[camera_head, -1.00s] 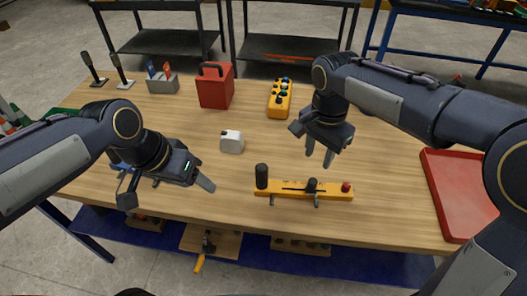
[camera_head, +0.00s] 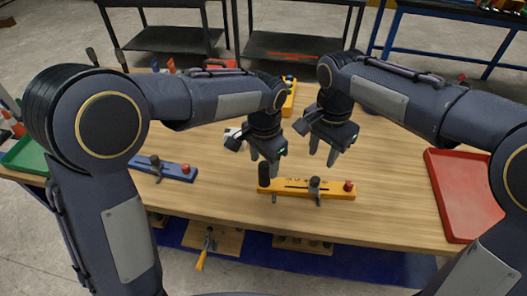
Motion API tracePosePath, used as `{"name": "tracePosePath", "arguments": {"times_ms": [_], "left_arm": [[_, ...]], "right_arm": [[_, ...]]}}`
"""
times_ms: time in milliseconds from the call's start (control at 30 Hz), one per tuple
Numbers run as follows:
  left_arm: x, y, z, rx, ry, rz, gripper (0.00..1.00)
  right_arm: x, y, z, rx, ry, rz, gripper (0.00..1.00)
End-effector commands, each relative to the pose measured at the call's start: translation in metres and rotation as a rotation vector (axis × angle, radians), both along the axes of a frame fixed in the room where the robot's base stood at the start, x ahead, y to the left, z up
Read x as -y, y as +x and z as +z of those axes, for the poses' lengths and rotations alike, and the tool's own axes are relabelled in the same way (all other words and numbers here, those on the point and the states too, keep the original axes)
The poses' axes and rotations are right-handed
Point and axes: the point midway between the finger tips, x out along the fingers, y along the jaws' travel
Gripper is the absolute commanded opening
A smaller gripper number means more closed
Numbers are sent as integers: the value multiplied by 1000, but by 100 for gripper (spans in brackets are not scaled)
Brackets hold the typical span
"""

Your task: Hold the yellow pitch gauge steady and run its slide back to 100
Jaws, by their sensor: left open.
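The yellow pitch gauge (camera_head: 335,191) lies on the wooden table near its front edge. Scale marks are too small to read. My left gripper (camera_head: 264,163) is open, pointing down at the top of the black grip; whether it touches is unclear. My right gripper (camera_head: 323,153) is open and empty, above and behind the slide knob.
A similar blue gauge (camera_head: 176,172) lies left on the table. A red tray (camera_head: 458,196) is at the right and a green tray (camera_head: 25,156) at the far left. A yellow button box (camera_head: 289,98) stands behind my grippers.

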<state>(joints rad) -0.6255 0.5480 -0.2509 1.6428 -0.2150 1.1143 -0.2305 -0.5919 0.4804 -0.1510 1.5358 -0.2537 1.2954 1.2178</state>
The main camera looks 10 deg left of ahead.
Motion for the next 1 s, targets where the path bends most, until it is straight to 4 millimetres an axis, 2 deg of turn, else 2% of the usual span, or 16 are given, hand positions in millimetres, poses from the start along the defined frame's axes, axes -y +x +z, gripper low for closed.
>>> {"name": "tracePosePath", "arguments": {"times_ms": [100,300,633,1000], "left_arm": [[-1,-1,-19,-3,1,1,55],[0,0,-38,-1,0,2,55],[0,0,-41,0,-1,2,55],[0,0,-41,0,-1,2,8]], "right_arm": [[0,0,0,0,0,0,36],[0,0,0,0,0,0,36],[0,0,0,0,0,0,36],[0,0,0,0,0,0,36]]}}
